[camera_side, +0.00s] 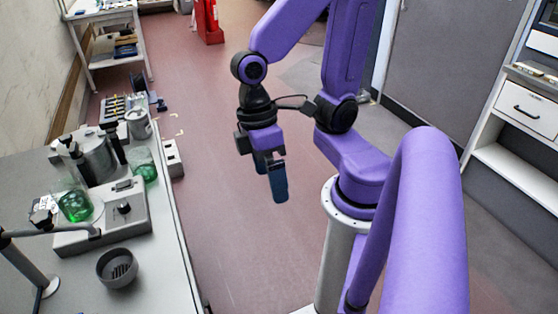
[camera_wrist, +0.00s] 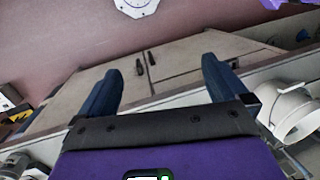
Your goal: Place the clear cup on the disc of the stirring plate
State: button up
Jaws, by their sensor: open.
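In the side view a clear cup with green contents (camera_side: 143,167) stands on the bench behind the stirring plate (camera_side: 125,212), a grey box with a dark knob. A second clear vessel with green contents (camera_side: 73,204) appears at the plate's left part, over the pale disc (camera_side: 95,214). I cannot tell whether it rests fully on the disc. My gripper (camera_side: 277,185) hangs over the floor to the right of the bench, well apart from both vessels. In the wrist view my gripper (camera_wrist: 160,85) has its two dark blue fingers spread with nothing between them.
A steel pot (camera_side: 97,157) and a grey can (camera_side: 138,124) stand at the back of the bench. A grey slotted cup (camera_side: 117,267) stands in front of the plate. A metal stand (camera_side: 30,272) reaches over the bench at left. The floor (camera_side: 225,245) beside the bench is clear.

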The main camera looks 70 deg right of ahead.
jog(key=d+n, duration=0.1)
jog(key=d+n+t, duration=0.2)
jog(key=n, duration=0.1)
jog(key=shift+s+r+h, duration=0.3)
jog(key=shift+s+r, duration=0.05)
jog(key=shift+r, duration=0.05)
dwell(2.1)
